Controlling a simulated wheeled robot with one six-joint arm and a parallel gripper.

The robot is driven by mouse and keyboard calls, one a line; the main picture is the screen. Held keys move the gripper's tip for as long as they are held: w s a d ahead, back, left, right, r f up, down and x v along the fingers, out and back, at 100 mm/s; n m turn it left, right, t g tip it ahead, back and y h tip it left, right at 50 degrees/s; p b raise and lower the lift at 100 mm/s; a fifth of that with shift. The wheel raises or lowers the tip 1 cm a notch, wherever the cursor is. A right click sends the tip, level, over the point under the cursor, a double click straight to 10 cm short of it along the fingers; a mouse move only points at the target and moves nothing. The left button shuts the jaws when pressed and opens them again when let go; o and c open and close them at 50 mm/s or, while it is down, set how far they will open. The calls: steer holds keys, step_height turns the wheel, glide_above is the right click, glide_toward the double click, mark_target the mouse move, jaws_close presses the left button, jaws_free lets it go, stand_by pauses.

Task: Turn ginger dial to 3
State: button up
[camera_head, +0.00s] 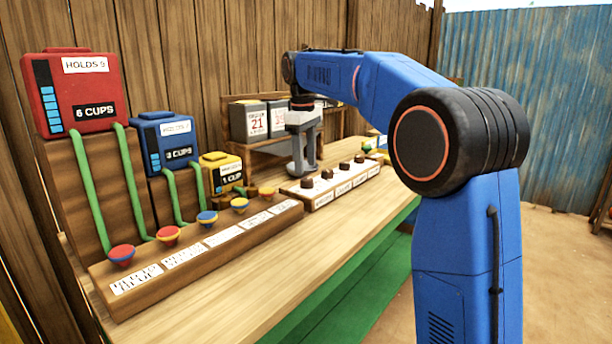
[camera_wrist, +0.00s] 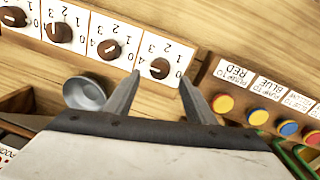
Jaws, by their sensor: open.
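Several brown dials stand in a row on a white-topped panel (camera_head: 325,194). In the head view their name labels are too small to read, so I cannot tell which is ginger. My gripper (camera_head: 306,171) points down over the nearest dial (camera_head: 307,183). In the wrist view my gripper (camera_wrist: 160,77) is open, its fingers on either side of that end dial (camera_wrist: 160,68) and apart from it. Numbers up to 4 run around the dial. A pale mark shows on its knob, but its exact setting is unclear. Other dials (camera_wrist: 109,50) continue to the left.
A wooden button board (camera_head: 225,240) with several coloured buttons stands close beside the dial panel. Red, blue and yellow tanks (camera_head: 180,155) with green tubes stand behind it. A grey metal cup (camera_wrist: 86,92) is near the left finger. Bare tabletop (camera_head: 300,235) lies in front.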

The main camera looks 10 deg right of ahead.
mark_target(306, 179)
steer(key=shift+w+d+f, duration=0.15)
steer(key=shift+f, duration=2.25)
steer(key=shift+c, duration=0.6)
steer(key=c, duration=0.9)
